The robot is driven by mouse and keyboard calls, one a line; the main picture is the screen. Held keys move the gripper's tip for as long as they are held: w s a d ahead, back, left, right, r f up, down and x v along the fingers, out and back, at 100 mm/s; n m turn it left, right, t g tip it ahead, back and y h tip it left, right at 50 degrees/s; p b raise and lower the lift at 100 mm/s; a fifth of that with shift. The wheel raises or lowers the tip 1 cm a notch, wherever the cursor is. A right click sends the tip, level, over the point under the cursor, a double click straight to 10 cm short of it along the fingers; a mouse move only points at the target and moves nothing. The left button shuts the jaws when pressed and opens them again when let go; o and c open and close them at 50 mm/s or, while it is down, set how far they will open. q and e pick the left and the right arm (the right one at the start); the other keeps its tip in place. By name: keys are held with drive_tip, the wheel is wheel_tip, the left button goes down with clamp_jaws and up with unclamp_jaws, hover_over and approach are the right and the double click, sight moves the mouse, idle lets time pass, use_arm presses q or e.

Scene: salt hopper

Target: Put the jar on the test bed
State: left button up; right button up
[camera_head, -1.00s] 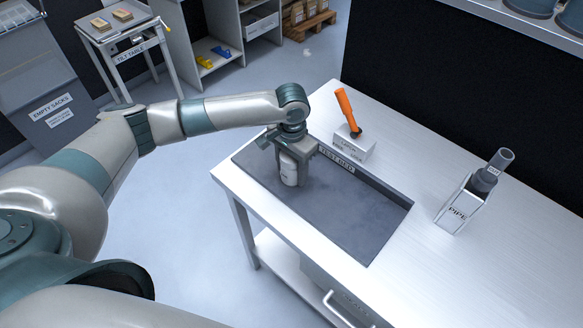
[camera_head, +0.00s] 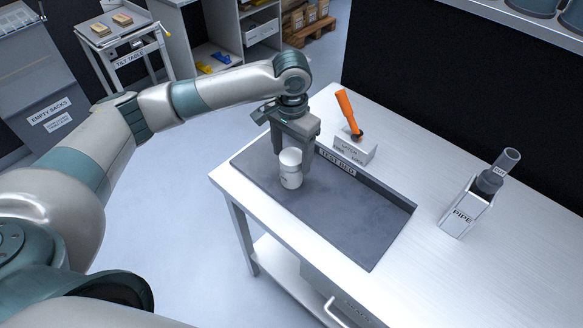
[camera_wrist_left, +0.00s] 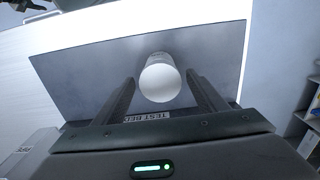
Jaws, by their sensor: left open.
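The white jar (camera_head: 291,171) stands upright on the dark grey test bed (camera_head: 345,218), near its far left end. In the left wrist view the jar (camera_wrist_left: 160,78) shows its round top between the two finger lines, with the test bed (camera_wrist_left: 80,72) around it. My left gripper (camera_head: 290,145) is open, just above and behind the jar. In the left wrist view its fingers (camera_wrist_left: 160,92) are spread on either side of the jar with gaps. My right gripper is not in view.
A block with an orange handle (camera_head: 348,110) stands behind the bed. The bed has a raised labelled back edge (camera_head: 375,185). The table top (camera_head: 420,160) between is clear.

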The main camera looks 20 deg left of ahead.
use_arm(q)
drive_tip(key=shift+r+b, duration=0.45)
drive_tip(key=shift+r, duration=1.95)
drive_tip(key=shift+s+f, duration=0.1)
